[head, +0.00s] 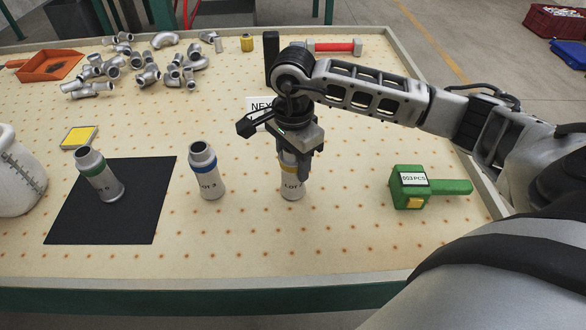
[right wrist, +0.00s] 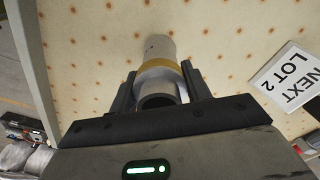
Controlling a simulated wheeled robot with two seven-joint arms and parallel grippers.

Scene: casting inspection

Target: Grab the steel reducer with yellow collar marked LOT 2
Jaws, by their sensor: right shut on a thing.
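The steel reducer with the yellow collar (head: 291,184) stands upright on the dotted table, with "LOT" readable on its side; the number is not clear in the head view. My right gripper (head: 291,155) comes down over its top and is shut on it. In the right wrist view the reducer (right wrist: 158,62) lies between the two fingers of the right gripper (right wrist: 158,88), with its yellow collar and open end showing. A white card reading "NEXT LOT 2" (right wrist: 290,78) lies beyond; in the head view it is partly hidden behind my gripper. My left gripper is not in view.
A blue-collared reducer (head: 207,175) stands to the left. A green-collared reducer (head: 100,178) stands on a black mat (head: 140,215). A green counter device (head: 430,188) sits to the right. Several loose pipe fittings (head: 140,75) lie at the back left. The front strip of table is clear.

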